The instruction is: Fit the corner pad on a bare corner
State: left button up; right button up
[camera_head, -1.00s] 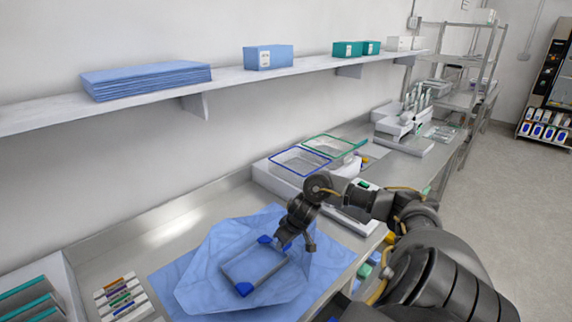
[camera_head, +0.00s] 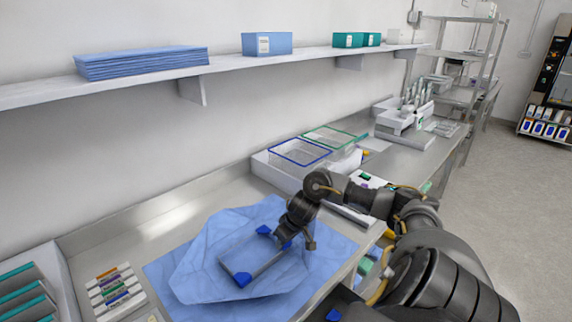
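A shallow rectangular tray (camera_head: 258,268) lies on a crumpled blue wrap on the bench. Blue corner pads sit on its far corner (camera_head: 264,230) and near corner (camera_head: 242,279). A third blue pad (camera_head: 287,244) shows at its right corner, just under my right gripper (camera_head: 286,237); I cannot tell whether it is seated or held. The tray's left corner (camera_head: 220,262) looks bare. My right gripper points down over the right corner, its fingers small and partly hidden. My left gripper is not in view.
The blue wrap (camera_head: 200,285) covers the bench around the tray. Labelled strips (camera_head: 118,290) lie at left. Mesh baskets (camera_head: 300,152) stand behind my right arm. Coloured pieces (camera_head: 365,266) sit at the bench's front edge. A wall shelf (camera_head: 225,75) runs above.

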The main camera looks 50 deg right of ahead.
jog(key=shift+f+b, duration=0.3)
jog(key=shift+f, duration=0.6)
jog(key=o, duration=1)
jog(key=v, duration=1)
jog(key=shift+s+r, duration=0.25)
jog(key=shift+r, duration=0.1)
